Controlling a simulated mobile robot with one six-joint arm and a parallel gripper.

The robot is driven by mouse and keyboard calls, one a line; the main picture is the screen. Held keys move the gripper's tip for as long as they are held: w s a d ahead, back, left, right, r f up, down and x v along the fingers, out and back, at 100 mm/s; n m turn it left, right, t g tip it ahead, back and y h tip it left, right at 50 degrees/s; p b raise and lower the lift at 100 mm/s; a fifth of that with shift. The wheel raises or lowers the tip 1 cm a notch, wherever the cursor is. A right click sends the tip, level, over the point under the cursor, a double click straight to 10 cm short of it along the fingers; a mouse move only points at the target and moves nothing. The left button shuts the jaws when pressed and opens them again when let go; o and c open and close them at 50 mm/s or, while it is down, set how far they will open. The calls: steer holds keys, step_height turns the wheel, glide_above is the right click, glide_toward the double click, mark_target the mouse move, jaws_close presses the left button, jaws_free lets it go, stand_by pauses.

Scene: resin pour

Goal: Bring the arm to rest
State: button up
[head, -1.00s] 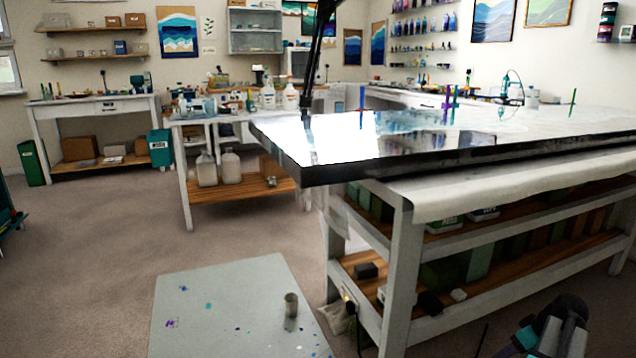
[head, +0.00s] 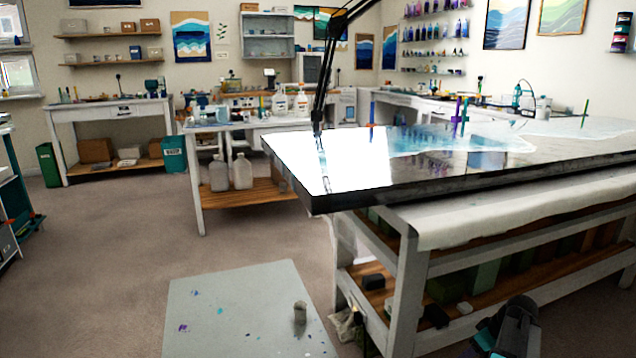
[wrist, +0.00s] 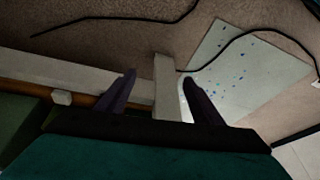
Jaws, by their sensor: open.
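My gripper shows in the wrist view (wrist: 158,90) with its two dark fingers apart and nothing between them. Behind the fingers are a pale table leg, the carpet and part of the paint-spotted mat. In the head view part of my arm (head: 508,328) shows low at the right, in front of the big white workbench (head: 402,275). The fingertips cannot be made out there.
A grey mat (head: 235,305) with paint spots lies on the carpet, with a small grey cup (head: 300,313) on it. A dark cable (wrist: 250,38) crosses the floor. A glossy resin panel (head: 400,180) overhangs the workbench. Carpet at the left is open.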

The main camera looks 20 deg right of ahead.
steer(key=w+a+f+n+g+y+p, duration=0.1)
steer(key=w+a+n+p, duration=0.2)
steer(key=a, duration=0.7)
steer(key=w+a+g+y+p, duration=0.1)
steer(key=w+a+g+p, duration=0.15)
steer(key=a+p, duration=0.55)
steer(key=s+a+f+n+g+p, duration=0.15)
steer(key=a+p, duration=0.45)
steer(key=a, duration=1.2)
steer(key=s+a+g+p, duration=0.3)
steer(key=s+a+p, duration=0.4)
steer(key=s+a, duration=0.4)
steer(key=s+a+r+m+g+h+p, duration=0.1)
steer(key=s+a+m+h+p, duration=0.1)
steer(key=s+m, duration=0.4)
steer(key=shift+s+a+h+p, duration=0.15)
steer(key=shift+s+h+p, duration=0.85)
steer(key=shift+s, duration=1.5)
steer(key=shift+m+y, duration=0.25)
steer(key=shift+y, duration=0.05)
